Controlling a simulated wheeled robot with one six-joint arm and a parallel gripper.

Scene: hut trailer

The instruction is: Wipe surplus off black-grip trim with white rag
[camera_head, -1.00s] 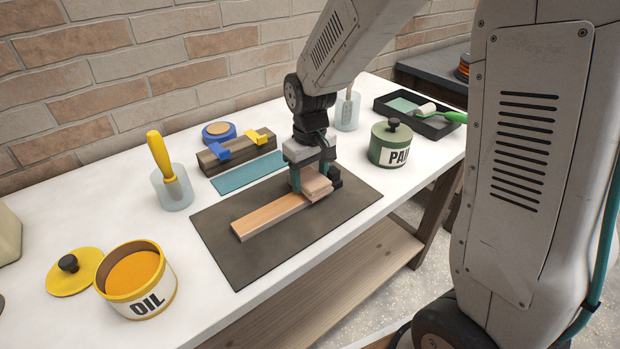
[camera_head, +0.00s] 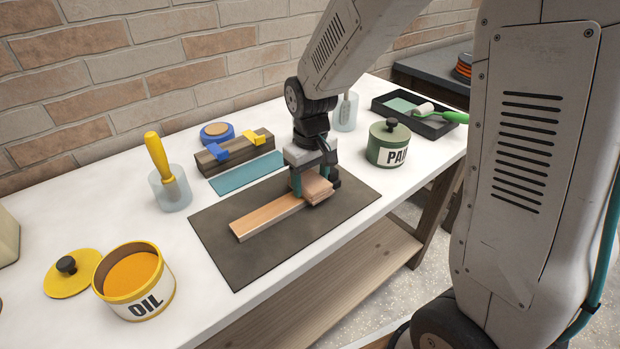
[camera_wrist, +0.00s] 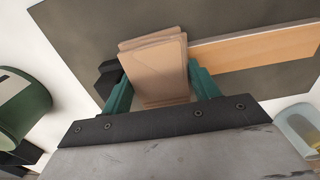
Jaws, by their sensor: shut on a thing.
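The trim (camera_head: 265,218) is a flat strip of light wood lying on a dark mat; in the wrist view its bare length (camera_wrist: 262,50) runs off to the right. A black grip (camera_wrist: 108,80) shows at its other end, mostly hidden by my gripper in the head view. My gripper (camera_head: 312,180) points down and is shut on a folded rag (camera_head: 319,190). The rag looks tan-beige rather than white in both views and lies across the trim close to the black grip. Whether it presses on the wood is hard to tell.
The mat (camera_head: 240,265) is otherwise clear. An open oil tin (camera_head: 150,303) with its lid (camera_head: 68,278) stands front left. A brush cup (camera_head: 172,192), a wooden block with clamps (camera_head: 210,160) and a teal strip (camera_head: 240,176) lie behind. A green paint tin (camera_head: 385,150) stands right.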

